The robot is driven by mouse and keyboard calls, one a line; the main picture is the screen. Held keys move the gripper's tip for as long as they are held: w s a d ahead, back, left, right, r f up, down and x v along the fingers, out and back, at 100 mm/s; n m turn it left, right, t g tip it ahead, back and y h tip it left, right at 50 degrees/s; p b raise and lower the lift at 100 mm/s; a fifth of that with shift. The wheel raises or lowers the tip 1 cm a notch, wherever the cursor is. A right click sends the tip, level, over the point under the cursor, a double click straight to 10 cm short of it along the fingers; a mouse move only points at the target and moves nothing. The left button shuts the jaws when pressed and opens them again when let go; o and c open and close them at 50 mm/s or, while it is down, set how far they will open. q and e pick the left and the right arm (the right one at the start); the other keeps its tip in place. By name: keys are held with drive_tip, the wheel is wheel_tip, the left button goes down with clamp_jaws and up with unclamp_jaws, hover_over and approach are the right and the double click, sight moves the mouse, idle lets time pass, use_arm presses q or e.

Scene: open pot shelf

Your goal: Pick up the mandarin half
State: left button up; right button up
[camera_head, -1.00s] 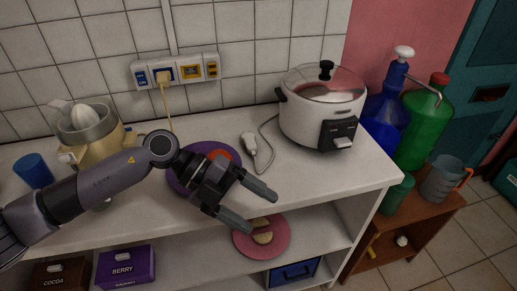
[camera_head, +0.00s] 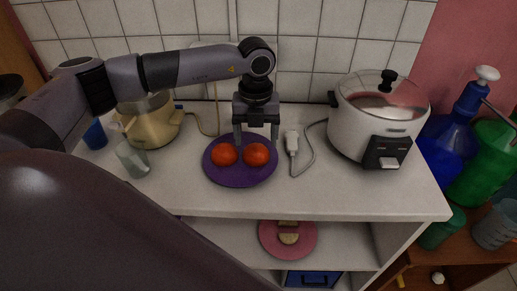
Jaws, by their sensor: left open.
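Two red-orange round pieces lie side by side on a purple plate (camera_head: 240,179) on the white counter. The left piece (camera_head: 224,154) and the right piece (camera_head: 256,155) look like mandarin halves, but I cannot tell whether they are cut. My left gripper (camera_head: 256,138) points down at the back of the plate, open and empty. Its fingers hang spread just behind the pieces in the picture, nearest the right one. I cannot tell whether they touch anything. My right gripper is not in view.
A pink plate (camera_head: 268,240) with pale pieces sits on the shelf below.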

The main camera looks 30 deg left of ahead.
sight(256, 146)
use_arm(q)
drive_tip(key=shift+f, duration=1.85)
drive_tip(key=c, duration=0.7)
drive_tip(key=shift+c, duration=0.2)
drive_tip(key=shift+r, duration=0.15)
